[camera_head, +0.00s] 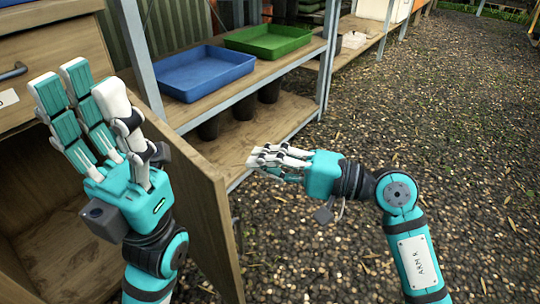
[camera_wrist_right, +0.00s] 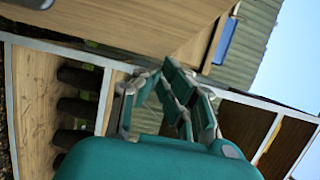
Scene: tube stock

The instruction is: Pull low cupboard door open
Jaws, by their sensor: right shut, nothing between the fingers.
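The low cupboard door (camera_head: 205,225) is a plain wooden panel in the head view. It stands swung out from the cupboard (camera_head: 65,245), whose dark inside shows at the lower left. My left gripper (camera_head: 82,88) is open and empty, fingers pointing up and apart, in front of the cupboard opening and left of the door. It hides part of the door and opening. My right gripper (camera_head: 262,158) is shut and empty, pointing left, on the outer side of the door near its upper edge. Its closed fingers also show in the right wrist view (camera_wrist_right: 160,78). No door handle is visible.
A drawer with a dark handle (camera_head: 12,71) is above the opening. A metal-framed shelf (camera_head: 265,128) behind the door holds a blue tray (camera_head: 203,72), a green tray (camera_head: 268,41) and dark pots (camera_head: 243,107). Open gravel (camera_head: 455,130) lies to the right.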

